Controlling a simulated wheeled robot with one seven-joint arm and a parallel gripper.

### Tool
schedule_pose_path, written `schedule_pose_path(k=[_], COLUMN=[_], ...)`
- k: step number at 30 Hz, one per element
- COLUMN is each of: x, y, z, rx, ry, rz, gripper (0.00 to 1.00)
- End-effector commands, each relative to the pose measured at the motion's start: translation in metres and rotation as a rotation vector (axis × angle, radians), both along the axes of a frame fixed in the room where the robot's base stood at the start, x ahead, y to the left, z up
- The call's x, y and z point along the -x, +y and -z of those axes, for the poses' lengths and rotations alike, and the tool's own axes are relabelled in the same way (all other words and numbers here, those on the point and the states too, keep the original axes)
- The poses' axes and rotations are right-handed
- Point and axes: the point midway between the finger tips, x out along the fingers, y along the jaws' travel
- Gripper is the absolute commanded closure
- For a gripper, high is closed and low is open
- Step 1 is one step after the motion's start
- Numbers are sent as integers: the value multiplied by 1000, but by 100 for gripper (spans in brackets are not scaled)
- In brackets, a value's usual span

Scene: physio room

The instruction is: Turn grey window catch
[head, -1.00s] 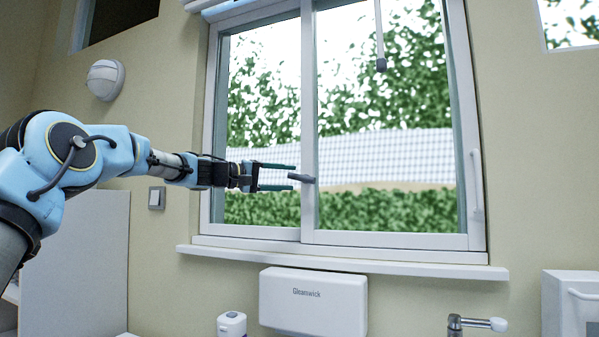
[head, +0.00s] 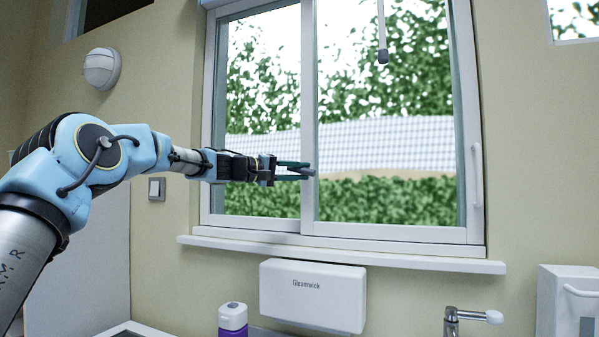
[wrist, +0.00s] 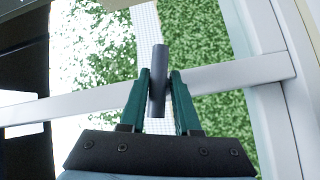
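The grey window catch (head: 312,173) is on the middle upright of the white sliding window (head: 308,120). In the wrist view the catch (wrist: 159,62) is a dark grey bar standing between my two green fingers. My gripper (head: 303,170) reaches in from the left at the catch's height. In the wrist view my gripper (wrist: 160,76) has a finger against each side of the bar and looks shut on it. The bar's end sticks out past the fingertips. In the head view the fingers hide most of the catch, so its angle is hard to tell there.
A white sill (head: 340,255) runs below the window. Under it are a white dispenser box (head: 312,296), a bottle with a purple label (head: 232,320) and a tap (head: 470,318). A grey rod (head: 382,40) hangs at the upper right. The wall switch (head: 157,189) is left of the window.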

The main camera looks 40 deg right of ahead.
Motion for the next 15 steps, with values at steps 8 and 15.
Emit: schedule_pose_path(k=[8,15], x=[0,-1], y=[0,0], z=[-2,-2], rx=[3,4], ry=[-1,0], rz=[-2,-3], gripper=[100,100])
